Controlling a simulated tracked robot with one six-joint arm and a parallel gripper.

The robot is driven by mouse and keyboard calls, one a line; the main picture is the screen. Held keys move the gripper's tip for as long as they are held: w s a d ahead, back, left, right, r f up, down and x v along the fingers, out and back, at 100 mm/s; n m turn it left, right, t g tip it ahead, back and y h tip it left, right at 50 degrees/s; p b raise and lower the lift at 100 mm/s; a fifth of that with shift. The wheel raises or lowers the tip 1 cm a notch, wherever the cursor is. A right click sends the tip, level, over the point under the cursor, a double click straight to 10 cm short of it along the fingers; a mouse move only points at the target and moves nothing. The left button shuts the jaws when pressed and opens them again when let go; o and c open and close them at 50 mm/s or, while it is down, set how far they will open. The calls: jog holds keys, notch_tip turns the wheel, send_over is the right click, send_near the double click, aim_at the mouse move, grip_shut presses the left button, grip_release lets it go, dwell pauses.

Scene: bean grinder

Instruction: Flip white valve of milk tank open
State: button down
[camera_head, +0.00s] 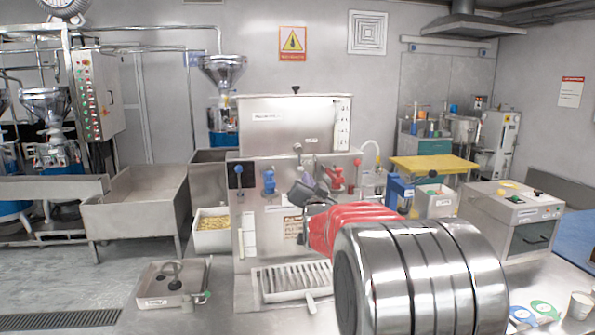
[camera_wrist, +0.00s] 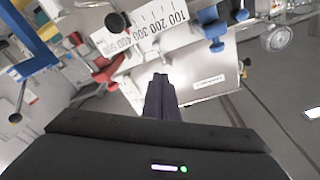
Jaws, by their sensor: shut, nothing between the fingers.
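The stainless milk tank (camera_head: 294,125) sits on top of the machine, with a level scale (camera_head: 341,125) on its front right. A small pale fitting (camera_head: 297,148) shows at the tank's lower front; I cannot tell whether it is the white valve. My gripper (camera_head: 300,194) is dark and in front of the machine's face, between the blue valve (camera_head: 268,181) and the red valve (camera_head: 335,180). In the wrist view my gripper (camera_wrist: 160,78) is shut and empty, its fingertips near a metal surface (camera_wrist: 190,62). No white valve handle is clear there.
A drip tray (camera_head: 290,280) lies below my arm. A metal tray (camera_head: 172,284) stands on the left of the bench. A metal box (camera_head: 512,220) stands at the right, with a cup (camera_head: 581,305) on the bench near it. A yellow table (camera_head: 432,164) stands behind.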

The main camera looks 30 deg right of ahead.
aim_at(300, 162)
jog(key=d, duration=0.2)
jog(key=d+m+h, duration=0.1)
jog(key=shift+w+d+r+t, duration=0.1)
jog(key=shift+w+r+t, duration=0.1)
jog(key=shift+w+t, duration=0.15)
jog(key=shift+w, duration=0.1)
jog(key=w+d+f, duration=0.1)
jog(key=w+d, duration=0.2)
jog(key=w, duration=0.8)
dwell(0.3)
jog(key=shift+d, duration=0.15)
